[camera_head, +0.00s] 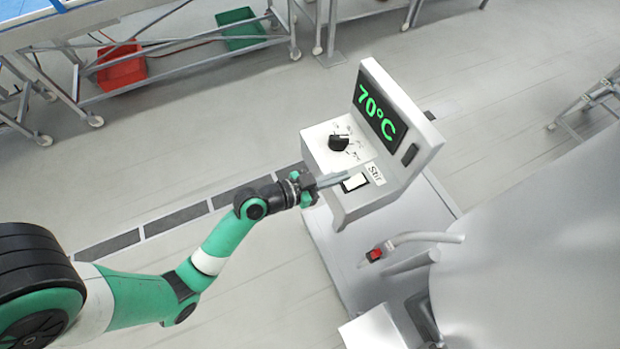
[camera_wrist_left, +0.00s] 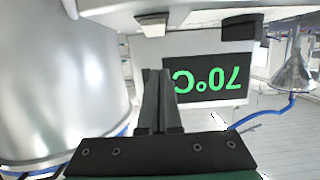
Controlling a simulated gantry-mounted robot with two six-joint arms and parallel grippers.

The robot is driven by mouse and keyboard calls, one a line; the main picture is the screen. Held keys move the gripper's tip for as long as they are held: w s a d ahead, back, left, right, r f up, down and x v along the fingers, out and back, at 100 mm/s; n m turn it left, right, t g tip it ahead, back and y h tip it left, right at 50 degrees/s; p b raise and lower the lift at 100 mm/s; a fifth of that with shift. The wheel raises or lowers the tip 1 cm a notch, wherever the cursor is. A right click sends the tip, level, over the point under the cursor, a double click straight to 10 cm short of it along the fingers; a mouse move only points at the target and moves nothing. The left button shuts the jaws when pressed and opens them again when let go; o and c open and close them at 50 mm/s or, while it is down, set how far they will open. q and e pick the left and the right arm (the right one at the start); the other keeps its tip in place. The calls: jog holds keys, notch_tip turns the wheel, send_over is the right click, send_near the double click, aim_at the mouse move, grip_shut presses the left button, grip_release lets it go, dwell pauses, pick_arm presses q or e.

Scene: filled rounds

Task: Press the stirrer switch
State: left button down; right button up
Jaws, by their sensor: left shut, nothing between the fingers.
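The stirrer switch (camera_head: 354,182) is a small white rocker in a dark frame beside a "Stir" label (camera_head: 375,174), on the lower ledge of a white control box (camera_head: 352,209). My left gripper (camera_head: 347,179) is shut and empty, its fingers over the ledge close to the switch and partly covering it. In the left wrist view the shut fingers (camera_wrist_left: 157,75) point towards the box, and the pale switch (camera_wrist_left: 152,24) shows above their tips with a visible gap in the picture. I cannot tell the exact height between them. My right gripper is not in view.
A black knob (camera_head: 339,142) sits on the same ledge. A display (camera_head: 380,106) reads 70°C. A large steel vessel (camera_head: 540,240) stands at the right, with a red-handled valve (camera_head: 374,254). Red (camera_head: 121,66) and green (camera_head: 241,28) crates are far off.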

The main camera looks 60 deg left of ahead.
pick_arm(q)
jog(key=s+a, duration=0.1)
jog(key=s, duration=0.7)
jog(key=shift+s+b, duration=0.35)
jog(key=shift+b, duration=0.1)
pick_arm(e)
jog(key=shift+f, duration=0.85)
pick_arm(q)
jog(key=shift+r, duration=0.1)
